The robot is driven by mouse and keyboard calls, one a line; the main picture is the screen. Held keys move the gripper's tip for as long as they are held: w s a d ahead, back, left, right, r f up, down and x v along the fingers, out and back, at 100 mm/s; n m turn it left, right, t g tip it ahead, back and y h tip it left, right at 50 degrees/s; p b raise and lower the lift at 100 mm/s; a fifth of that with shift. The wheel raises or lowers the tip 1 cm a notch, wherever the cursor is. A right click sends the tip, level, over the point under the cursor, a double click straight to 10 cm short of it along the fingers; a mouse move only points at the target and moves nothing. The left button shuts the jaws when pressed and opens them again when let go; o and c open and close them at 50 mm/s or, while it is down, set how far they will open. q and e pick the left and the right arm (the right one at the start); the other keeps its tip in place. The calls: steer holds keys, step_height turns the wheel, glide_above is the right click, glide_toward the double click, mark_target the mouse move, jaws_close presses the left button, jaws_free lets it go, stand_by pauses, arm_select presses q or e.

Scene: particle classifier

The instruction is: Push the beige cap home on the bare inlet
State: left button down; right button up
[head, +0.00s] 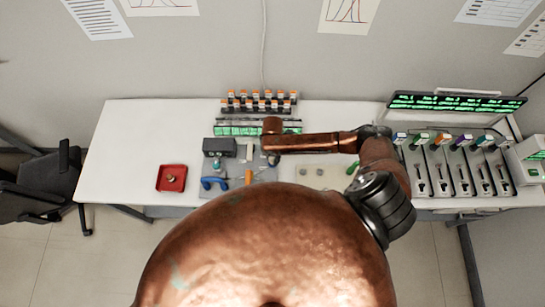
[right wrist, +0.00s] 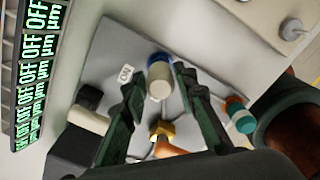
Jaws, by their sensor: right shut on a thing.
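In the right wrist view, a pale beige cap (right wrist: 160,89) with a blue part (right wrist: 159,61) at its far end sits between my right gripper's fingertips (right wrist: 162,80). The fingers are shut on its sides. It is over a grey mat with a small white label. I cannot tell whether the blue part is a separate piece, and I cannot make out the bare inlet. In the head view, my right gripper (head: 272,158) is low over the workbench's middle, small and partly hidden under my wrist. My left gripper is not in view.
A dark box (head: 219,147), blue tool (head: 213,183) and orange handle (head: 249,177) lie close left of the gripper. A red tray (head: 171,187) is further left. Orange-capped vials (head: 258,103) stand behind, instruments (head: 460,170) at right. A teal-and-orange piece (right wrist: 238,115) lies beside the fingers.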

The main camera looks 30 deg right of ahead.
mark_target(272, 157)
steer(key=shift+f+b, duration=0.35)
steer(key=shift+f, duration=0.55)
steer(key=o, duration=1.1)
steer(key=shift+r, duration=0.1)
steer(key=shift+o, duration=0.2)
step_height(272, 157, up, 12)
steer(key=shift+f, duration=0.25)
steer(key=shift+r, duration=0.25)
steer(key=shift+s+d, duration=0.1)
